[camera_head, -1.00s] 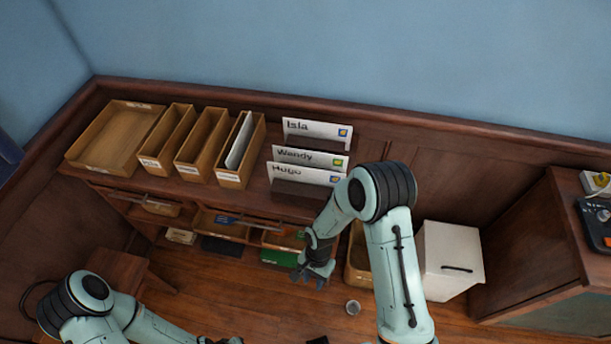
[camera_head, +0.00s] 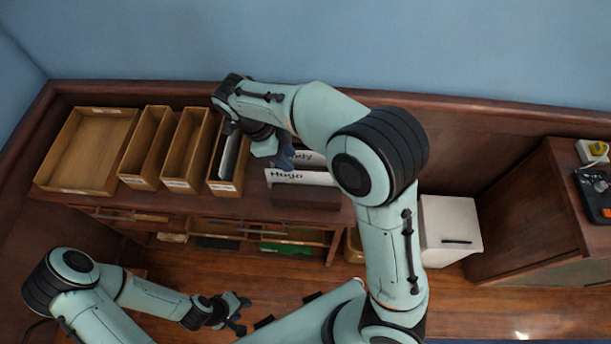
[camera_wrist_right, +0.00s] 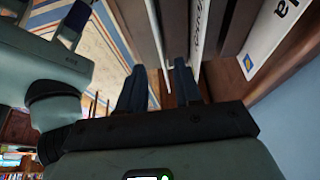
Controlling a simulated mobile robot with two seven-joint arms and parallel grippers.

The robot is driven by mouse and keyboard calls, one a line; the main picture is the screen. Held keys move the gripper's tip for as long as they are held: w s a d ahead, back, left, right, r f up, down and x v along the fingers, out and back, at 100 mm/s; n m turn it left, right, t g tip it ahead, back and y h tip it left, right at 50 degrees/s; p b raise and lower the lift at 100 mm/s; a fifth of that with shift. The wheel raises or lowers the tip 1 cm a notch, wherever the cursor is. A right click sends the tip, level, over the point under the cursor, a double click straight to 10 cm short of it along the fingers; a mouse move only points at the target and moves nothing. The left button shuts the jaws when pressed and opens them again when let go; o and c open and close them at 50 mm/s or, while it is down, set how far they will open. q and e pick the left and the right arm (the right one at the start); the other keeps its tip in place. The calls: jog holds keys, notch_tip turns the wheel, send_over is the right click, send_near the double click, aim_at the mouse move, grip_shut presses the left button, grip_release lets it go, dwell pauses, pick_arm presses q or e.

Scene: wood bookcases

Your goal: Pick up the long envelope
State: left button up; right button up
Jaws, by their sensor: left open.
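White name envelopes stand in a dark slotted rack on the desk top. The front one, Hugo (camera_head: 300,177), and part of Wendy (camera_head: 311,158) show in the head view; Isla is hidden there by my right arm. Isla's end with a stamp (camera_wrist_right: 262,50) shows in the right wrist view. Another white envelope (camera_head: 231,153) leans in a wooden box. My right gripper (camera_head: 284,158) points down over the rack. Its fingers (camera_wrist_right: 158,88) are apart, with a white edge between them in the picture; I cannot tell if they touch it. My left gripper (camera_head: 238,312) is open, low at front left.
An empty tray (camera_head: 92,150) and two narrow boxes (camera_head: 147,147) (camera_head: 188,148) stand left of the rack. A white cabinet (camera_head: 450,230) stands at right. The blue wall is behind the desk's raised back edge. Wooden floor (camera_head: 500,315) is clear at lower right.

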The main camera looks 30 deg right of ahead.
aim_at(307, 175)
jog(key=shift+s+d+r+x, duration=0.1)
jog(key=shift+s+d+x, duration=0.1)
jog(key=shift+x, duration=1.55)
jog(key=shift+s+d+r+x, duration=0.1)
jog(key=shift+d+x, duration=0.1)
jog(key=shift+x, duration=1.5)
jog(key=shift+s+d+r+x, duration=0.1)
jog(key=shift+d+x, duration=0.05)
jog(key=shift+x, duration=1.6)
grip_shut()
